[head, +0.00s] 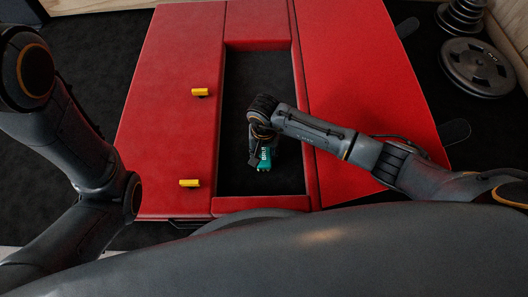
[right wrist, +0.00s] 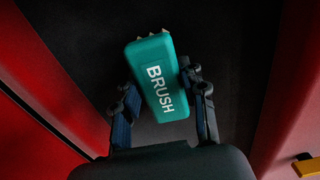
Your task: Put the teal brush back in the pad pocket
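The teal brush (head: 265,158), lettered BRUSH, is in or just over the dark pad pocket (head: 245,100), towards its near end. I cannot tell whether it rests on the pocket floor. In the right wrist view the brush (right wrist: 162,85) lies at a slant, its pale bristles at the far end. My right gripper (head: 259,153) points down over the pocket with its fingers on either side of the brush. The right finger is close to or touching it; a gap shows at the left finger. My left arm is at the left, its gripper out of view.
The pocket is a long recess in the red pad (head: 170,110), with red walls around it. Two yellow tabs (head: 200,92) stand on the left panel. Weight plates (head: 475,66) lie on the dark floor at the far right.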

